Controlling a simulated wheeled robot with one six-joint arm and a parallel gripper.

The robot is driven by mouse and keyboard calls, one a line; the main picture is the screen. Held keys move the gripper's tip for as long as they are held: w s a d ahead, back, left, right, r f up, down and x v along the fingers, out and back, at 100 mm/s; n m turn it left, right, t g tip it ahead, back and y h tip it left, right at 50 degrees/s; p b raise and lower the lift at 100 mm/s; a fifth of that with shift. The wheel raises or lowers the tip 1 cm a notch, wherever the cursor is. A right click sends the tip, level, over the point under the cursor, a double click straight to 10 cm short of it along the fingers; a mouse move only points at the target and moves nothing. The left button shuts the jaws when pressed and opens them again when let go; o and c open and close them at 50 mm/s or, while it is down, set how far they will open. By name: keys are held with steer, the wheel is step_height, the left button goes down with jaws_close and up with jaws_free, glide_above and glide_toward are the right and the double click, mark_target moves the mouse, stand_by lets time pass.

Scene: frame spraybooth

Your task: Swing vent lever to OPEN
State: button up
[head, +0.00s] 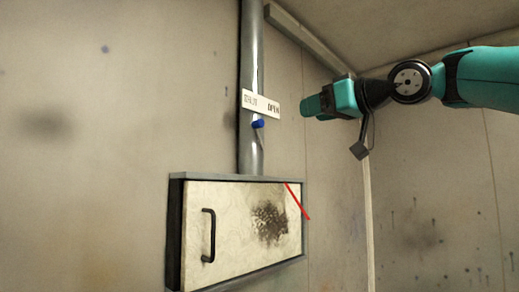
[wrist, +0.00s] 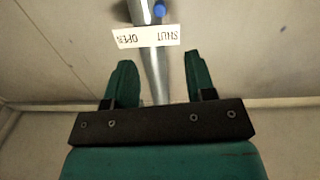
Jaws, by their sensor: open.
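The vent lever shows as a blue knob (head: 258,124) on the grey vertical pipe, just under a white label (head: 260,103) with SHUT at its left end and OPEN at its right. The knob sits slightly nearer the SHUT end; the lever's arm cannot be made out. In the wrist view, the label (wrist: 146,37) is upside down and the blue knob (wrist: 160,11) is at the top edge. My gripper (head: 308,105) is right of the label, apart from the knob. Its two green fingers (wrist: 158,70) are spread, with nothing held between them.
The grey pipe (head: 250,50) runs up the wall from a framed box with a pale, sooty door panel (head: 235,240). The panel has a black handle (head: 208,235). A thin red rod (head: 297,201) slants at the box's upper right. The wall left of the pipe is clear.

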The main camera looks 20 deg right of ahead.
mark_target(262, 122)
steer(key=p+x, duration=0.2)
steer(key=x, duration=0.3)
steer(key=p+x, duration=0.2)
steer(key=x, duration=0.3)
steer(key=p+x, duration=0.2)
steer(key=x, duration=0.4)
steer(key=shift+r+p, duration=0.35)
steer(key=shift+r, duration=0.05)
steer(key=shift+w+a+f, duration=0.1)
steer(key=shift+w+a, duration=0.15)
steer(key=shift+w, duration=0.35)
